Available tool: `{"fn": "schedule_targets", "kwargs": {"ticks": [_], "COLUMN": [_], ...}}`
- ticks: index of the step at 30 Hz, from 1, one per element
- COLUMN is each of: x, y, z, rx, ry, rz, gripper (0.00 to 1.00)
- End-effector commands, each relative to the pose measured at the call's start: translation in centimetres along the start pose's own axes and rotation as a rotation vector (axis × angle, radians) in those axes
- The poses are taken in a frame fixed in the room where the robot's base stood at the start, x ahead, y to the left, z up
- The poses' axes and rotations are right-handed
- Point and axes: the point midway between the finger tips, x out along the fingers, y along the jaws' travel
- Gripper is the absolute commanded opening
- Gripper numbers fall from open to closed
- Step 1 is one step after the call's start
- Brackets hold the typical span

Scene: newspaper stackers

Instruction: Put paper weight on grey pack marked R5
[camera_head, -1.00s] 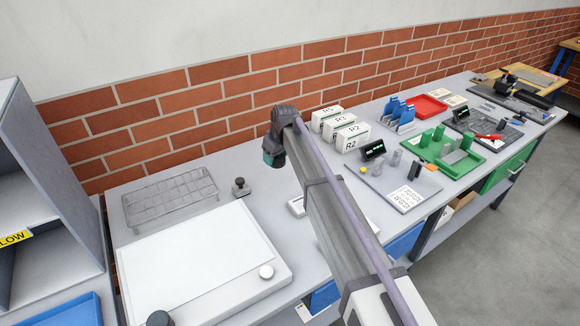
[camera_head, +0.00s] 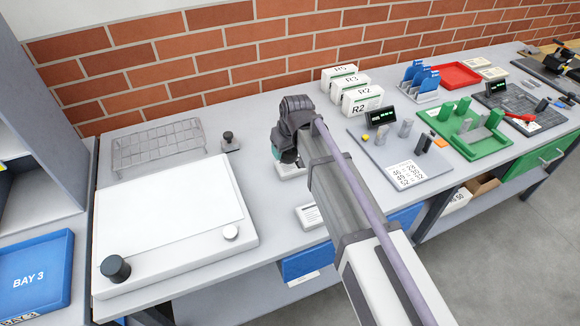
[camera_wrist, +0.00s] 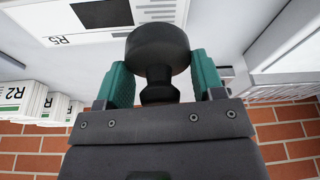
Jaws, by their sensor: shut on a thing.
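My gripper (camera_wrist: 160,82) is shut on a dark round-topped paper weight (camera_wrist: 158,45), which stands between its two teal fingers in the wrist view. A pale pack marked R5 (camera_wrist: 75,30), with a dark square printed on it, lies beyond the weight; I cannot tell the height between them. In the head view my gripper (camera_head: 276,153) is over the bench, and the weight in it is hidden. A pale pack (camera_head: 291,172) shows partly below the gripper there; its mark is not readable.
White boxes marked R5, R3 and R2 (camera_head: 362,98) stand right of the gripper. Another pack (camera_head: 308,216) lies nearer the front edge. A white board (camera_head: 170,225) with a dark knob (camera_head: 115,268), a wire rack (camera_head: 160,148) and a small dark weight (camera_head: 230,142) are to the left.

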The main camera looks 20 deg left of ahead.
Motion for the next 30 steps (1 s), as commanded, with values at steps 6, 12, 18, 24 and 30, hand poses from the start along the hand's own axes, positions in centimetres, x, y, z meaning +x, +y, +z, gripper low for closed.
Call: {"fn": "schedule_targets", "kwargs": {"ticks": [6, 12, 18, 24, 30], "x": [2.5, 3.5, 3.7, 3.7, 3.7], "y": [0.0, 0.0, 0.0, 0.0, 0.0], "z": [0.7, 1.0, 1.0, 1.0, 1.0], "rx": [-0.001, -0.001, -0.001, -0.001, -0.001], "ry": [0.000, 0.000, 0.000, 0.000, 0.000], "rz": [0.000, 0.000, 0.000, 0.000, 0.000], "gripper": [0.25, 0.25, 0.25, 0.74, 0.87]}}
